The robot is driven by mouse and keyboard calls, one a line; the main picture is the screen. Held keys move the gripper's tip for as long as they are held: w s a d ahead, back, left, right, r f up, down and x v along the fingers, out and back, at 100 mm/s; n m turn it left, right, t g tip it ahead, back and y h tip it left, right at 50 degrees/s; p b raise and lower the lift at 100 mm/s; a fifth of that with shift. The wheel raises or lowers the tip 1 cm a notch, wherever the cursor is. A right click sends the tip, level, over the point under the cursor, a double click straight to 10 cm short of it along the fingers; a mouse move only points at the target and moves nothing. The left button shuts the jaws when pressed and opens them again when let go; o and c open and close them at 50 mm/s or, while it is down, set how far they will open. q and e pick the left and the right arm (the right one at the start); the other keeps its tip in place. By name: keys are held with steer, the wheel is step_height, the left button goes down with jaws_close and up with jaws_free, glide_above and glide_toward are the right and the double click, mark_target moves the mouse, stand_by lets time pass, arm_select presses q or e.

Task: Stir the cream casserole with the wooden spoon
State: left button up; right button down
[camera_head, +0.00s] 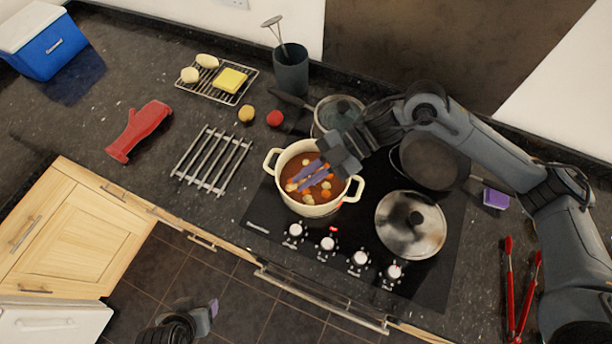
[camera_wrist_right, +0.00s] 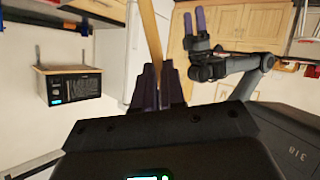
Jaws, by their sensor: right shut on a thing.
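The cream casserole (camera_head: 286,160) stands on the hob, full of reddish-brown stew with orange and pale pieces. My right gripper (camera_head: 312,178) is over the casserole, with its purple fingers low above or at the stew. In the right wrist view its fingers (camera_wrist_right: 157,85) are shut on the wooden spoon (camera_wrist_right: 149,35), whose pale shaft runs up out of the picture. The spoon is not clearly visible in the head view, so I cannot tell how deep it is. My left gripper (camera_head: 211,309) is low over the floor; the right wrist view shows its two fingers (camera_wrist_right: 194,20) apart and empty.
Red tongs (camera_head: 510,285) lie far right.

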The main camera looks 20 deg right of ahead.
steer(key=r+p, duration=0.1)
steer(key=s+a+r+p, duration=0.1)
steer(key=r+p, duration=0.1)
steer(key=shift+s+a, duration=0.1)
step_height(320, 180, up, 12)
steer(key=p, duration=0.7)
glide_above(293, 186)
steer(key=s, duration=0.3)
steer(key=shift+w+a+f, duration=0.2)
steer(key=shift+a, duration=0.15)
stand_by(0.5)
